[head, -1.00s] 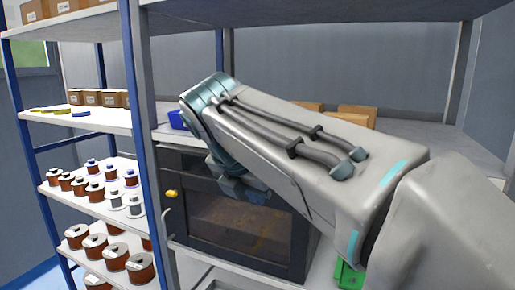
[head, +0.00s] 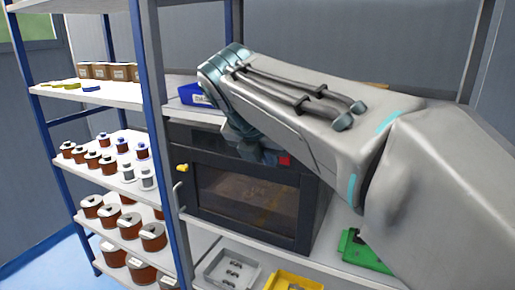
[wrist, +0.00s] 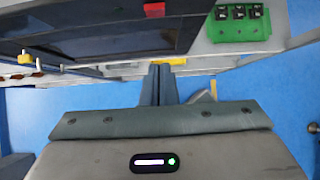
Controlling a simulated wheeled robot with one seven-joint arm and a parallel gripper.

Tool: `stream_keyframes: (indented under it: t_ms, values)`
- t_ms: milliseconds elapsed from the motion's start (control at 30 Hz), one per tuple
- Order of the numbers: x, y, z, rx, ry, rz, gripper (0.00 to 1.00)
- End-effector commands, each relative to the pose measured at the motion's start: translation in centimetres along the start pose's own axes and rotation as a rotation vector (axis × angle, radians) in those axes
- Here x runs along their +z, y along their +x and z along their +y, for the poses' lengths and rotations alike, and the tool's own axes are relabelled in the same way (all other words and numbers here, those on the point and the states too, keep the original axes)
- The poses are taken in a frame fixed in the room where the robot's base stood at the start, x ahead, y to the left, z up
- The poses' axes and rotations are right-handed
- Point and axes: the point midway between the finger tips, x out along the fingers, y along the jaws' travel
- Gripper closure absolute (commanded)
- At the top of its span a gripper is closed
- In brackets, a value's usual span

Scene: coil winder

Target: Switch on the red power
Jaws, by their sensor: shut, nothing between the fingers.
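The red power switch (head: 285,160) shows as a small red patch at the upper right of the black oven-like machine (head: 190,205), just below my arm. It also shows as a red block in the wrist view (wrist: 154,9), at the top edge on the dark front. My gripper (wrist: 158,72) is shut and empty, its two fingers together below the red switch in the wrist view and apart from it. In the head view, my arm hides the fingertips and part of the machine's top front.
Blue-posted shelves with copper spools (head: 105,162) stand at the left. A grey tray (head: 247,262), a yellow tray (head: 293,281) and a green tray (head: 362,257) lie near the machine.

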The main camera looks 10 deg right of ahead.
Motion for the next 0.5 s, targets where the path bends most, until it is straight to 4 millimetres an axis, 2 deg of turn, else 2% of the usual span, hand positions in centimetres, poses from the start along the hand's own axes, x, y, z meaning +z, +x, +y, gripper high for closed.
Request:
stream_keyframes:
  t_ms: [33,233,300,500]
  values:
    - [-0.1,1.4,0.0,-0.004,-0.001,0.002,1.00]
    - [-0.1,5.5,-0.1,-0.003,-0.001,0.002,1.00]
    - [1.4,5.5,0.0,-0.001,0.004,0.000,1.00]
    - [3.4,6.0,0.0,0.000,0.001,0.001,1.00]
